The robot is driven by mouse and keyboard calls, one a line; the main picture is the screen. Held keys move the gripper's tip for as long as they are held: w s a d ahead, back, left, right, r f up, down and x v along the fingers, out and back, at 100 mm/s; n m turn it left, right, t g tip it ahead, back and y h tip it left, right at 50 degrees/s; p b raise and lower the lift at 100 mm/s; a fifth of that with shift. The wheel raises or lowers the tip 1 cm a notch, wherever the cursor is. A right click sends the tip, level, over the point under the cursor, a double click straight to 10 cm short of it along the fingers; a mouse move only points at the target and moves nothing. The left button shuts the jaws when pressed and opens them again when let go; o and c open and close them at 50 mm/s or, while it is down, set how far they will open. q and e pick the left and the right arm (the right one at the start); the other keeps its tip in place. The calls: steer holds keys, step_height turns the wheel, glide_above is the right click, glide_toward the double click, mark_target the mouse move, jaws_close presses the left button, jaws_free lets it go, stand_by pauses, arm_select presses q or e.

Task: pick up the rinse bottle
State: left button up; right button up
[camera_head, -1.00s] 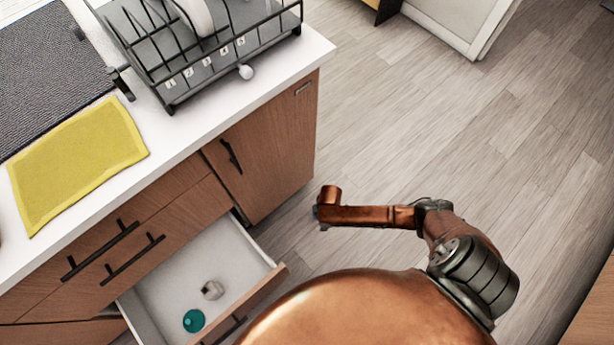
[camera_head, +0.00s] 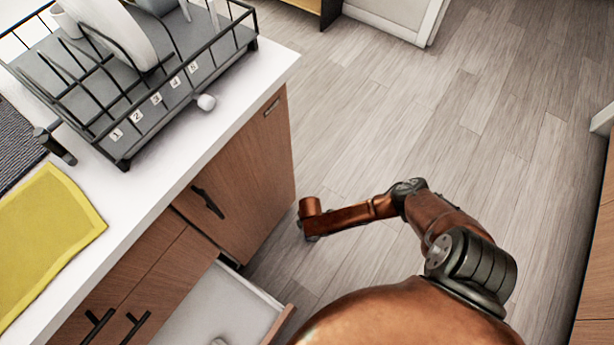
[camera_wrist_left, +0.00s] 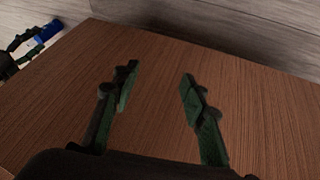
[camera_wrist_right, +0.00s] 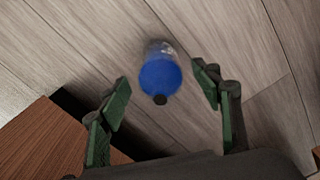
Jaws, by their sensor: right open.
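A bottle with a blue top (camera_wrist_right: 160,76), a small dark tip and a clear, shiny part behind it shows in the right wrist view. I take it for the rinse bottle. My right gripper (camera_wrist_right: 164,80) is open, with one finger on each side of the bottle; I see no clear contact. In the left wrist view, the blue bottle (camera_wrist_left: 47,31) appears at the upper left beside the right gripper's dark fingers (camera_wrist_left: 22,45). My left gripper (camera_wrist_left: 158,80) is open and empty, facing a brown wooden surface. The head view does not show the bottle or either gripper's fingers clearly.
A counter (camera_head: 185,150) with a black dish rack (camera_head: 150,85) and a yellow cloth (camera_head: 45,235) is at the left. Below it, a drawer (camera_head: 225,305) stands open. Wooden floor (camera_head: 400,110) lies clear to the right. My copper arm (camera_head: 350,217) reaches beside the cabinet.

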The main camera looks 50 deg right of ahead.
step_height(320, 180, down, 2)
steer(key=shift+s+f+b, duration=0.15)
steer(key=shift+f+b, duration=0.05)
steer(key=shift+b, duration=0.4)
steer(key=shift+f+b, duration=0.3)
steer(key=shift+f, duration=0.15)
arm_select(q)
steer(key=f, duration=0.1)
steer(key=f+t, duration=0.1)
steer(key=f, duration=0.1)
steer(key=shift+w+a+f+t, duration=0.3)
steer(key=shift+w+f, duration=0.05)
arm_select(e)
steer(key=c, duration=1.5)
